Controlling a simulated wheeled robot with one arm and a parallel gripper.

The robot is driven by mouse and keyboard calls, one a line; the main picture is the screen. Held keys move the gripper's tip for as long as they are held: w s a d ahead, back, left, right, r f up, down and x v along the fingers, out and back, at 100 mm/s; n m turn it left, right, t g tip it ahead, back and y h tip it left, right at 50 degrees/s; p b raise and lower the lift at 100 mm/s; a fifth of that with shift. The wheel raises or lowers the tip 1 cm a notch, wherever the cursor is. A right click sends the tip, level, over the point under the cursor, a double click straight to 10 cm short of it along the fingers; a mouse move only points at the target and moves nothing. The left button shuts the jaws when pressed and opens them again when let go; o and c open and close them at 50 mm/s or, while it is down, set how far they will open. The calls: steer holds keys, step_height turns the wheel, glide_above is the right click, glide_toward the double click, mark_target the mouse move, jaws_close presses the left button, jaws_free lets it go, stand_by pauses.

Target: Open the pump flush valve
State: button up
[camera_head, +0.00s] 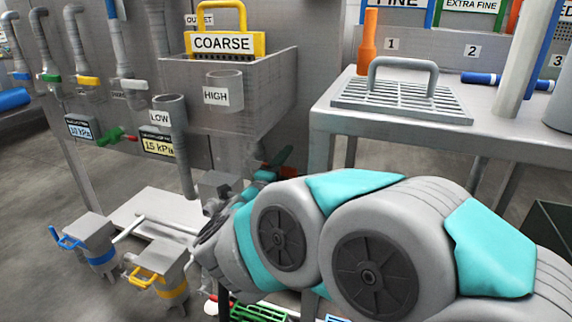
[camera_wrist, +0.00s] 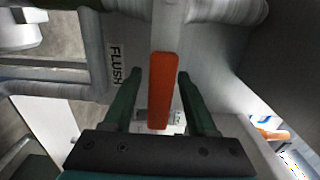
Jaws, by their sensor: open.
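In the wrist view an orange-red lever (camera_wrist: 162,90), hanging from a grey stem, lies between the two dark green fingers of my gripper (camera_wrist: 158,80). The fingers are open, with gaps on both sides of the lever. A FLUSH label (camera_wrist: 115,65) is on the grey surface just left of the lever. In the head view my arm reaches down and left, and hides most of the gripper and the valve.
A steel table with a grate (camera_head: 400,100) is at right. Blue (camera_head: 85,238) and yellow (camera_head: 160,270) handled units stand on the floor at left.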

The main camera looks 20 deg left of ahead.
steer(key=shift+w, duration=0.1)
jaws_close()
stand_by(0.4)
stand_by(1.0)
